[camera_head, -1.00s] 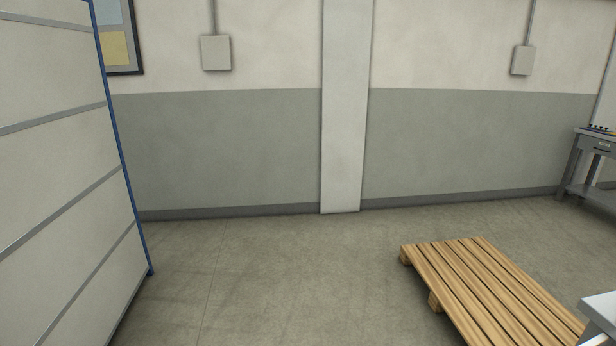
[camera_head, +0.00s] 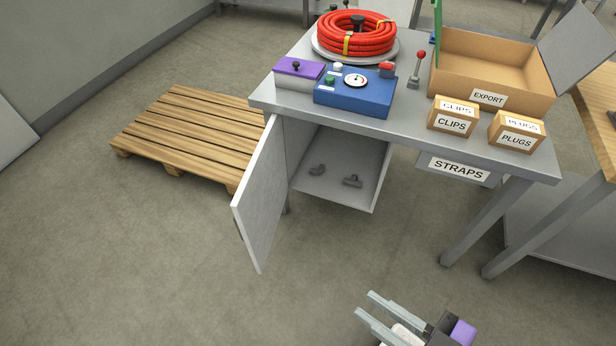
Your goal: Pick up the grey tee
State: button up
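Two small grey fittings lie inside the open cabinet (camera_head: 330,205) under the grey bench. The right one (camera_head: 352,181) looks like the grey tee, with a short stub rising from a lying bar. The left one (camera_head: 317,169) looks more like an elbow, but both are small here. The cabinet's door (camera_head: 262,200) stands open to the left. My gripper (camera_head: 364,302) is at the bottom of the view, in front of the bench and well apart from the fittings. Its two fingers are spread, with nothing seen between the tips.
The bench (camera_head: 405,125) carries a red conduit coil (camera_head: 357,42), a blue control box (camera_head: 355,98), a purple-lidded box (camera_head: 298,75), clips (camera_head: 452,122) and plugs (camera_head: 516,138) boxes, and an export carton (camera_head: 490,75). A wooden pallet (camera_head: 185,130) lies left. Floor before the cabinet is clear.

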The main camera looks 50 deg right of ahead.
aim_at(352, 182)
jog(key=i+j+z, duration=0.2)
jog(key=z, duration=0.2)
jog(key=i+j+z, duration=0.1)
jog(key=j+z, duration=0.3)
jog(key=i+j+z, duration=0.1)
jog(key=j+z, duration=0.5)
jog(key=z, duration=0.15)
jog(key=j+z, duration=0.25)
jog(key=j, duration=1.8)
